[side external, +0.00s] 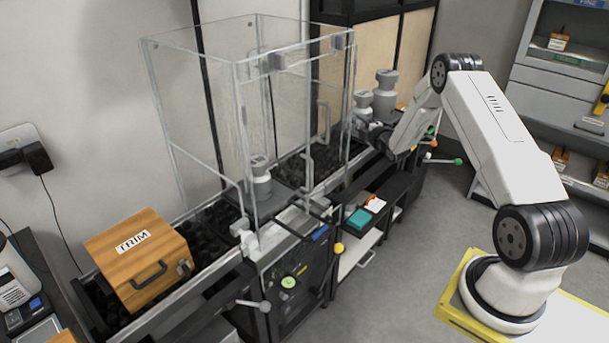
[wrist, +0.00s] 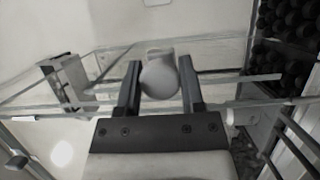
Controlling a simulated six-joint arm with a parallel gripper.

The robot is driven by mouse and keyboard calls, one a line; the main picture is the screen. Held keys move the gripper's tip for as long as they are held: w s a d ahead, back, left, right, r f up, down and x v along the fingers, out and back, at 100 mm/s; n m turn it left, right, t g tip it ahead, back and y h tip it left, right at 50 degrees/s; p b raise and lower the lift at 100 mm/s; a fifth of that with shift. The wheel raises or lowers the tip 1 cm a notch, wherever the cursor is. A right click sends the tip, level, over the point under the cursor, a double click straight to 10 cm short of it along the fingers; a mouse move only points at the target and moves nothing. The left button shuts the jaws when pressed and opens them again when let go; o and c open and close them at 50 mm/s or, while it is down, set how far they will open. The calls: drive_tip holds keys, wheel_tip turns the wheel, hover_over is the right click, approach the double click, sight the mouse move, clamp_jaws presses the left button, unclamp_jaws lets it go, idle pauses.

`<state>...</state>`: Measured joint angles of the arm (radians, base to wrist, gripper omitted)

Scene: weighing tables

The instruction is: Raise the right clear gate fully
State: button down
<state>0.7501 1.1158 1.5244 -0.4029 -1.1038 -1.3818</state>
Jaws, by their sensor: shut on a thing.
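A tall clear enclosure (side external: 238,110) stands over the conveyor in the side external view. Its right clear gate (side external: 342,95) is at the right end, and its exact height is hard to tell through the clear panels. My gripper (side external: 372,137) is low beside this right end, its fingertips small and partly obscured. In the wrist view, my gripper (wrist: 160,85) is shut on a round grey knob (wrist: 160,80), with one finger on each side. Clear panel edges (wrist: 235,77) run across behind the fingers.
A grey weight (side external: 259,178) stands inside the enclosure. Other grey weights (side external: 385,92) stand beyond my gripper. A wooden TRIM box (side external: 137,258) sits left on the black roller conveyor (side external: 208,225).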

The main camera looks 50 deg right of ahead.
wheel_tip(320, 180, up, 14)
idle(0.4)
drive_tip(key=shift+c, duration=1.1)
unclamp_jaws()
drive_tip(key=shift+r, duration=0.1)
drive_tip(key=shift+s, duration=0.1)
drive_tip(key=v, duration=0.7)
drive_tip(key=shift+s, duration=0.3)
drive_tip(key=shift+a, duration=0.2)
